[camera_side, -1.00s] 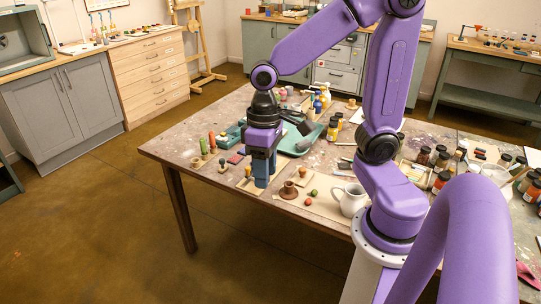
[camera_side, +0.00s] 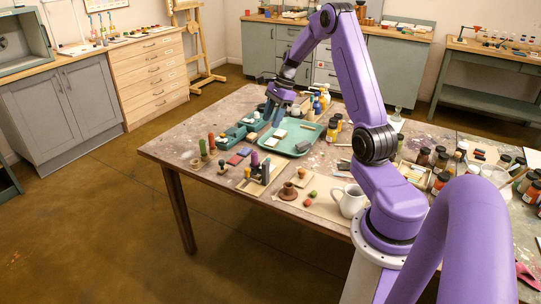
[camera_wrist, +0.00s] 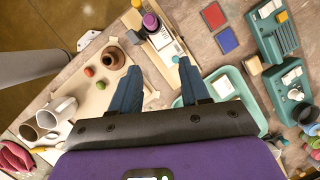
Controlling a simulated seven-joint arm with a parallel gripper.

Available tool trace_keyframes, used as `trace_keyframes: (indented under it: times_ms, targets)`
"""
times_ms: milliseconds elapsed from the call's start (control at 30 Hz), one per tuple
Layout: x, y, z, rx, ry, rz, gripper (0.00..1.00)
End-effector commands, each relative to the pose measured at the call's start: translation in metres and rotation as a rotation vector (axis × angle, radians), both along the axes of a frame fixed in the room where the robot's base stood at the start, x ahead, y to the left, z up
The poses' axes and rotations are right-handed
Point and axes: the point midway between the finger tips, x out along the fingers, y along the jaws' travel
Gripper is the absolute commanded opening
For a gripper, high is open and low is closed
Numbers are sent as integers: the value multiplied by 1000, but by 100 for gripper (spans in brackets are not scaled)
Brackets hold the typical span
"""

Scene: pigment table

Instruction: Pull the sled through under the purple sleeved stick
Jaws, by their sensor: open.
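The purple sleeved stick (camera_side: 254,160) stands upright on a pale board (camera_side: 252,187) near the front edge of the table. In the wrist view the purple stick (camera_wrist: 150,22) is seen from above, at the board's upper part. My gripper (camera_side: 272,119) is open and empty, raised beyond the board near the teal tray. Its spread fingers (camera_wrist: 158,65) show in the wrist view.
A yellow-topped piece (camera_side: 247,172) stands at the board's end. The teal tray (camera_side: 303,152), paint bottles (camera_side: 332,130) and a teal holder (camera_side: 232,137) lie behind. A brown pot (camera_side: 289,190) and white jug (camera_side: 348,200) stand right. Red and blue blocks (camera_side: 240,155) lie left.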

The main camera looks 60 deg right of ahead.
Motion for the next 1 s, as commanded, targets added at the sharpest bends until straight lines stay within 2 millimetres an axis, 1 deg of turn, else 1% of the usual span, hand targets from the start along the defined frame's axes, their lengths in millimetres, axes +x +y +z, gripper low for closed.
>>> trace_keyframes:
  times_ms: [33,100,200,300,467,567,1000]
  targets:
    - [-6,-22,-6,18,6,-90,46]
    - [-12,-43,-11,34,11,-187,46]
    - [-19,-64,-16,53,14,-279,46]
    - [-23,-73,-19,62,15,-322,46]
    - [-21,-71,-29,65,18,-329,46]
    - [-17,-66,-43,66,19,-326,46]
    - [5,-44,-119,63,18,-325,46]
